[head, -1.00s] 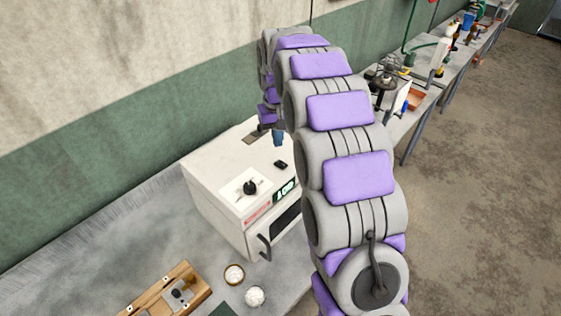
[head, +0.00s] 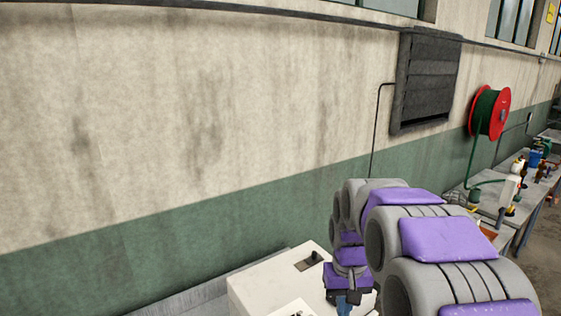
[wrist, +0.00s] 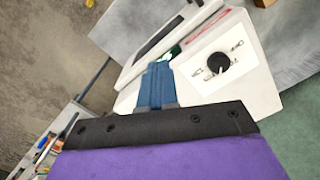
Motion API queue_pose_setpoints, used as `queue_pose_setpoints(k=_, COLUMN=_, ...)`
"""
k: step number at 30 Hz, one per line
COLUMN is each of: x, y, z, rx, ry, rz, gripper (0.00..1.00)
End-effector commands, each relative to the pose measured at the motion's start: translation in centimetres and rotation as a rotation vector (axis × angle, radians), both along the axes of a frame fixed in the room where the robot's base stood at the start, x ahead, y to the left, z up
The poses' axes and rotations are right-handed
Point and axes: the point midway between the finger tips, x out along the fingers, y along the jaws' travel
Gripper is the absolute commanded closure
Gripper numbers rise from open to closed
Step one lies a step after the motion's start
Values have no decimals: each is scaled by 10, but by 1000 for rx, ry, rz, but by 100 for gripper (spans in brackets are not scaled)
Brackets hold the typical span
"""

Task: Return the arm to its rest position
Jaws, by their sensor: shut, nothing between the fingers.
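My arm (head: 445,237), grey with purple pads, reaches in from the lower right of the head view and bends down at its far end. My gripper (head: 346,303) is at the bottom of that view, over the white box-shaped appliance (head: 262,292). In the wrist view my gripper (wrist: 158,84) shows as shut blue fingers with nothing between them. The appliance (wrist: 262,90) lies beyond them there, with a black knob (wrist: 218,63) on a white plate. I cannot tell the gap between the fingertips and the appliance.
A bench with bottles and tools (head: 515,190) runs along the wall at right. A red hose reel (head: 489,112) and a dark louvred vent (head: 425,80) are on the wall. The bench surface in front of the appliance is out of the head view.

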Motion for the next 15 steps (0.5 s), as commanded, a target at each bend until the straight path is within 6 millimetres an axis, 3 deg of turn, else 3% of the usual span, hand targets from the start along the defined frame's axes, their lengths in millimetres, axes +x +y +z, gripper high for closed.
queue_pose_setpoints(k=15, x=-157, y=0, z=-30, rx=-2, ry=58, rz=-24, gripper=100)
